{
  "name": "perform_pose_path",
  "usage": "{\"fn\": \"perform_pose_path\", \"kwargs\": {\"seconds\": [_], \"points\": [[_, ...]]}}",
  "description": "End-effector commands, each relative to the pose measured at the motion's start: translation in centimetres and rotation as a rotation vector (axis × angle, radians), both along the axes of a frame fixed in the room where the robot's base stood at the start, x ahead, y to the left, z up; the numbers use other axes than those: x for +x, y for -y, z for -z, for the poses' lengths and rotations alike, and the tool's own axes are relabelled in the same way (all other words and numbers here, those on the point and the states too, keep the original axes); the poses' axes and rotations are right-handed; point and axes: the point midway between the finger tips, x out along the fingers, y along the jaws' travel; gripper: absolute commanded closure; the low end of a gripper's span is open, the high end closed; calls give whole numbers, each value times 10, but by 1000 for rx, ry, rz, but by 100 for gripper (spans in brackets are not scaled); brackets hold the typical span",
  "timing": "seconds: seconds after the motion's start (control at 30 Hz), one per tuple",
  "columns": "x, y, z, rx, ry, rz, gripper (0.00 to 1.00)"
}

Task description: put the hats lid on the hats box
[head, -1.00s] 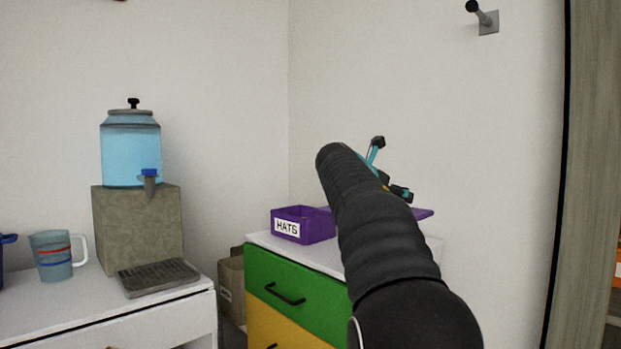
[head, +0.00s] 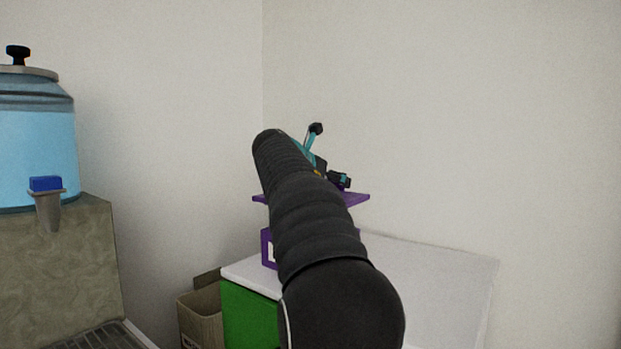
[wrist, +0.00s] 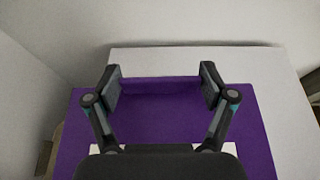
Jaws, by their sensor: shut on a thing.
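The purple hats lid (head: 355,199) is held roughly level above the cabinet top, partly hidden by my arm. In the wrist view the lid (wrist: 252,130) spreads beneath my gripper (wrist: 160,86), whose two fingers are shut on a raised purple bar across it. My gripper (head: 325,168) also shows in the head view, beyond my arm. The purple hats box (head: 266,247) stands on the cabinet below the lid, with a gap between them in the picture. Most of the box is hidden behind my arm, so their exact alignment cannot be told.
The white cabinet top (head: 430,275) is clear to the right of the box. The green drawer front (head: 248,318) faces me. A cardboard box (head: 200,312) stands left of the cabinet. A blue water dispenser (head: 38,140) on a stone block is at far left. Walls close in behind.

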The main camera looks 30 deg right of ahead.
Motion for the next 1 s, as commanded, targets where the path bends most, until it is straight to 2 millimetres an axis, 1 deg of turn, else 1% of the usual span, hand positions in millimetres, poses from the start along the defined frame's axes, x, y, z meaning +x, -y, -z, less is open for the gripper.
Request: {"fn": "perform_pose_path", "kwargs": {"seconds": [0.17,0.33,1.0], "points": [[0,0,1,-1,1,-1,57],[1,-2,6,-1,1,-3,57],[1,-2,43,-1,1,-3,57]]}}
